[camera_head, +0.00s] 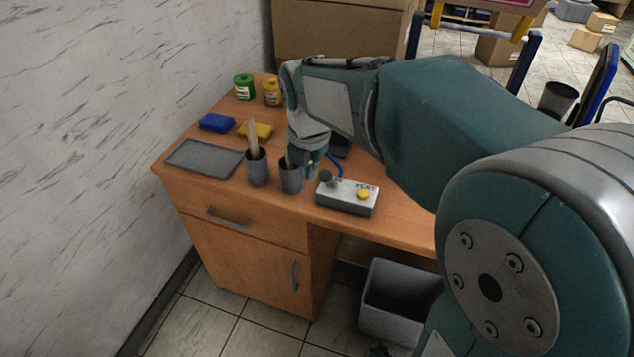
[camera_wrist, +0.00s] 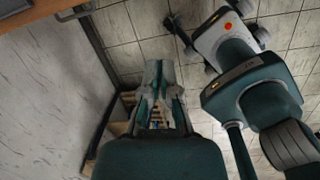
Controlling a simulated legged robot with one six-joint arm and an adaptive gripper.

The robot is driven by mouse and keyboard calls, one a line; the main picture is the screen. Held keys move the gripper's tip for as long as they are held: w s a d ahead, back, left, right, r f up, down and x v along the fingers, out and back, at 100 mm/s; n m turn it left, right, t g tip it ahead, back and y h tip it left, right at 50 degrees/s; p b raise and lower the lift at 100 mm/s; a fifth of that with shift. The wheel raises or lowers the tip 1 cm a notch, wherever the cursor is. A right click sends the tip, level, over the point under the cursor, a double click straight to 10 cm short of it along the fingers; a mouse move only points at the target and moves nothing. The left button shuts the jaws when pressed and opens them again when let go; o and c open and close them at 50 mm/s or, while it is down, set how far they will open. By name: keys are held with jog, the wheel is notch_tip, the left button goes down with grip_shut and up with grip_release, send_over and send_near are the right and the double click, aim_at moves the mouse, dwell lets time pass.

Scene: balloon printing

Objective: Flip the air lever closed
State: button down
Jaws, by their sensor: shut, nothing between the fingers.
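The air lever appears to be the dark-knobbed lever (camera_head: 325,177) at the left end of a grey control box (camera_head: 345,200) near the desk's front edge. The box also carries a yellow button (camera_head: 362,194) and small lettering. My gripper (camera_head: 312,168) points down just behind and left of the box, partly hidden by a dark cup. Whether it touches the lever cannot be told. In the wrist view my gripper (camera_wrist: 160,98) is shut and holds nothing; the lever and box do not show there.
Two dark cups (camera_head: 257,168), one holding wooden sticks, stand left of the box. A grey tray (camera_head: 204,158), blue block (camera_head: 216,122), yellow block (camera_head: 256,131), green jar (camera_head: 244,88) and yellow bottle (camera_head: 271,92) share the desk (camera_head: 225,192). A bin (camera_head: 400,300) stands below.

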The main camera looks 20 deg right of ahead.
aim_at(329, 179)
jog(key=shift+w+f, duration=0.1)
jog(key=shift+f, duration=0.05)
notch_tip(329, 179, down, 10)
jog(key=w, duration=0.1)
jog(key=w+d+r, duration=0.2)
jog(key=d, duration=0.1)
jog(key=shift+w, duration=0.4)
jog(key=shift+a, duration=0.1)
dwell(0.3)
